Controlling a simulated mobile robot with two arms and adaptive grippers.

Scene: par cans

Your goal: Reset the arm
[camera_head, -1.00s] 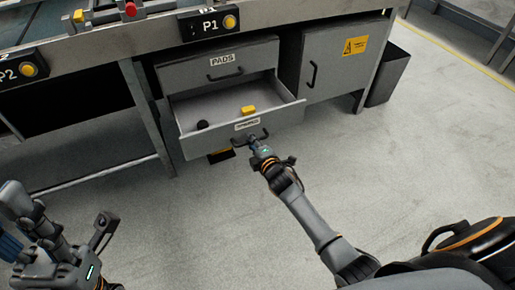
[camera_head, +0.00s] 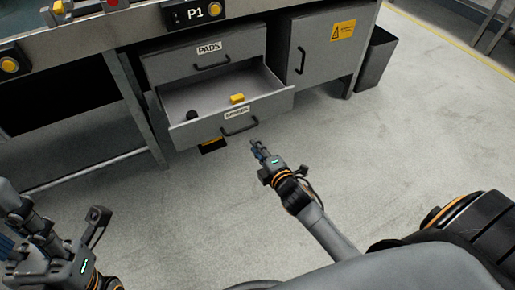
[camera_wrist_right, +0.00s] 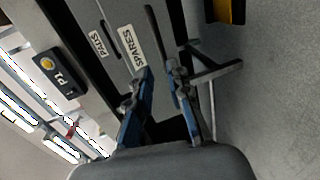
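My right gripper (camera_head: 257,150) is over the floor in front of the open SPARES drawer (camera_head: 190,130), clear of its dark handle (camera_head: 240,126). In the right wrist view my right gripper (camera_wrist_right: 162,75) has its two blue-padded fingers apart with nothing between them. The SPARES drawer front (camera_wrist_right: 128,28) lies beyond the fingertips there. My left gripper (camera_head: 25,235) is at the lower left of the head view, partly cut off by the frame edge; its fingers are not clear.
The drawer holds a yellow block (camera_head: 237,98) and a small dark round thing (camera_head: 192,115). A shut PADS drawer (camera_head: 205,65) is above it. A cabinet (camera_head: 320,50) with a warning label and a dark bin (camera_head: 376,60) stand to the right. The floor in front is clear.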

